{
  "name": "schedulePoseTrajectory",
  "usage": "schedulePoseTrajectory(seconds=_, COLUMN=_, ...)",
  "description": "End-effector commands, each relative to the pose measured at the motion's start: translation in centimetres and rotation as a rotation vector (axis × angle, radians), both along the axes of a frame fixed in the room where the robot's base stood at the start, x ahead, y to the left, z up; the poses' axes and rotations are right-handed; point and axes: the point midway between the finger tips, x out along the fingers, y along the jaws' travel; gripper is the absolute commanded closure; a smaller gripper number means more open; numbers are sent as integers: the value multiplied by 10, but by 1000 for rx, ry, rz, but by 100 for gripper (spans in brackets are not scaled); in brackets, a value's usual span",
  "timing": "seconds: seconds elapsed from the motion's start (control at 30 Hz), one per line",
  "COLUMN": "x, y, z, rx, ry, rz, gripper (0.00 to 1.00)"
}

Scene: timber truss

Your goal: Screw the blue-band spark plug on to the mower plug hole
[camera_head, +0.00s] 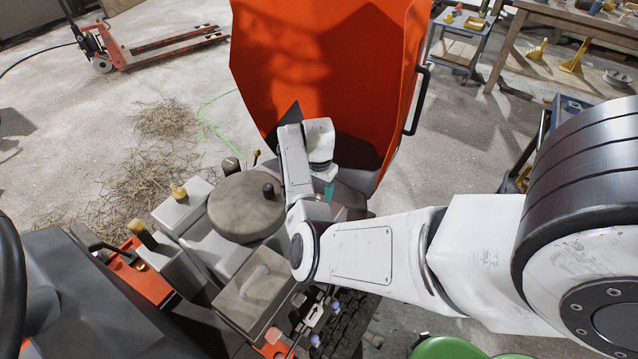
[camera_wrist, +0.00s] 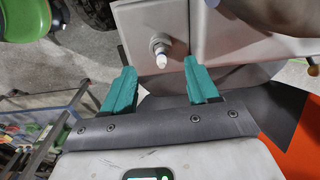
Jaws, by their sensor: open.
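In the wrist view, my gripper (camera_wrist: 160,67) is open, its two teal fingers standing apart with nothing between their pads. Just beyond the fingertips, a spark plug (camera_wrist: 160,48) with a white tip and a metal collar sits in the face of a grey block (camera_wrist: 140,22). Its tip points toward my gripper and lies roughly between the fingers as seen from the wrist. I cannot make out the colour of any band on it. In the head view, only a bit of a teal finger (camera_head: 329,191) shows below my wrist; the plug there is hidden by my arm.
The mower's engine has a round grey cover (camera_head: 246,205) and a grey box with a handle (camera_head: 258,288). Small parts with bluish tops (camera_head: 335,307) stand at its front. A large orange panel (camera_head: 325,70) rises behind my gripper. A green round object (camera_head: 447,347) is at the bottom.

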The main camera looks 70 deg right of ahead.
Motion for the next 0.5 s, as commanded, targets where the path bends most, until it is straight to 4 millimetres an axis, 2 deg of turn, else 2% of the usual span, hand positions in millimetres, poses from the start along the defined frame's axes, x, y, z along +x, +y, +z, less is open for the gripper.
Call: schedulePoseTrajectory(seconds=0.5, x=-1, y=0, z=-6, rx=0, ry=1, rz=5, gripper=41)
